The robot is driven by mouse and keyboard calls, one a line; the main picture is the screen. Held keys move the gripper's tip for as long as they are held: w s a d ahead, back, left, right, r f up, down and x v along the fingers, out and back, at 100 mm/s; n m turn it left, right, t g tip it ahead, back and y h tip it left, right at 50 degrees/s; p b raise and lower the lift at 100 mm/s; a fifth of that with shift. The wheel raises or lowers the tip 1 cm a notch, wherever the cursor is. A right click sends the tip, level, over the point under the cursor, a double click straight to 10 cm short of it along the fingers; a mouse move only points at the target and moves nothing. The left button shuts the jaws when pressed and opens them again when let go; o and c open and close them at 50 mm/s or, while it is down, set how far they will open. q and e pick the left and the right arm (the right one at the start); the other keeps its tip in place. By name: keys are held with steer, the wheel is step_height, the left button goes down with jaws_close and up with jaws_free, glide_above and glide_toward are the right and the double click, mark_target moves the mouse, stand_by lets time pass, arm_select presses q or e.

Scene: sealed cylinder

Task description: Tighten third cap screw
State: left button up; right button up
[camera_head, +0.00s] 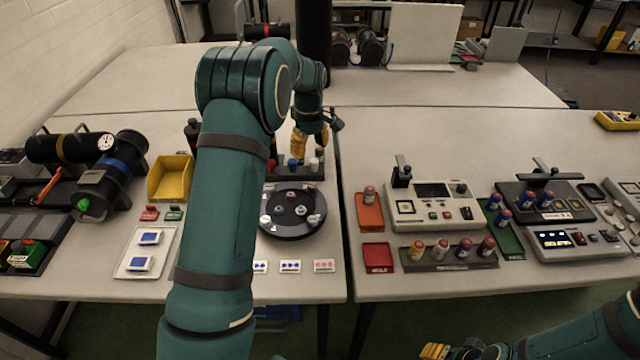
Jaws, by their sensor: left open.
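A round black cap or fixture (306,228) lies on the left table, with several pale screw-like pieces around its rim and small red and white parts near its middle. I cannot tell which screw is the third. My left arm reaches over the table from the front. My left gripper (310,143), with yellow fingers, is open above a dark rack (312,172) behind the cap. The rack holds small blue, white and red-topped pieces. The fingers partly overlap these pieces in view, and contact is unclear.
Small marked cards (290,266) lie in front of the cap.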

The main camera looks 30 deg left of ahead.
mark_target(312, 185)
arm_select(q)
steer(key=f, duration=0.4)
steer(key=f+b, duration=0.1)
steer(key=f, duration=0.4)
steer(key=f+b, duration=0.1)
steer(key=f, duration=0.4)
steer(key=shift+w+f, duration=0.2)
steer(key=shift+w, duration=0.05)
arm_select(e)
step_height(312, 185, down, 2)
steer(key=shift+s+a+f, duration=0.1)
steer(key=shift+f, duration=0.1)
arm_select(q)
jaws_close()
